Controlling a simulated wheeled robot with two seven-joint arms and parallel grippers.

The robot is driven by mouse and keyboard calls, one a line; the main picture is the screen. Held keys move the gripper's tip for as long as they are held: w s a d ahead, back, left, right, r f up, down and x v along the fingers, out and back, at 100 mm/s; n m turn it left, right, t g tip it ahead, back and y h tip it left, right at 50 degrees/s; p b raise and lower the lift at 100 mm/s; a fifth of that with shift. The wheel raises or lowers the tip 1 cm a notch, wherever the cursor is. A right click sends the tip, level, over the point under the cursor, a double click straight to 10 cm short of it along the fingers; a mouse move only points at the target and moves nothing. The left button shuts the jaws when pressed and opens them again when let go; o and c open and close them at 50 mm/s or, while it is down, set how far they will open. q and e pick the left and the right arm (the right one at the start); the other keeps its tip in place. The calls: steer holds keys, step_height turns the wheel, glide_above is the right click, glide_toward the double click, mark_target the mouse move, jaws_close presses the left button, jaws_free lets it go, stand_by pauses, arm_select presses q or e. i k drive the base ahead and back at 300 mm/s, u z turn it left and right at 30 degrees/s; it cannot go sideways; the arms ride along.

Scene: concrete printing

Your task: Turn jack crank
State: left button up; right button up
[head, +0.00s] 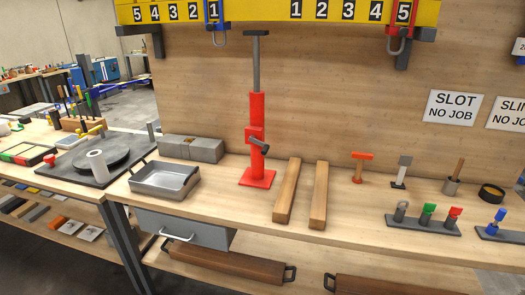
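A red screw jack (257,128) stands upright on the wooden workbench, on a red square base plate. A grey post with a flat T-shaped top rises from its red body. The dark jack crank (260,145) sticks out from a red block low on the body and points to the lower right. Nothing touches the crank. Neither of my grippers shows in the head view.
Two wooden beams (287,191) lie right of the jack. A yellow numbered rail (270,10) hangs above. Small tools and a stand with coloured pieces (422,219) are at right.

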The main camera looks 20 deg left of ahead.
mark_target(266, 147)
steer(key=z, duration=0.2)
steer(key=k, duration=0.3)
steer(key=u, duration=1.25)
steer(key=i, duration=1.3)
steer(key=z, duration=0.5)
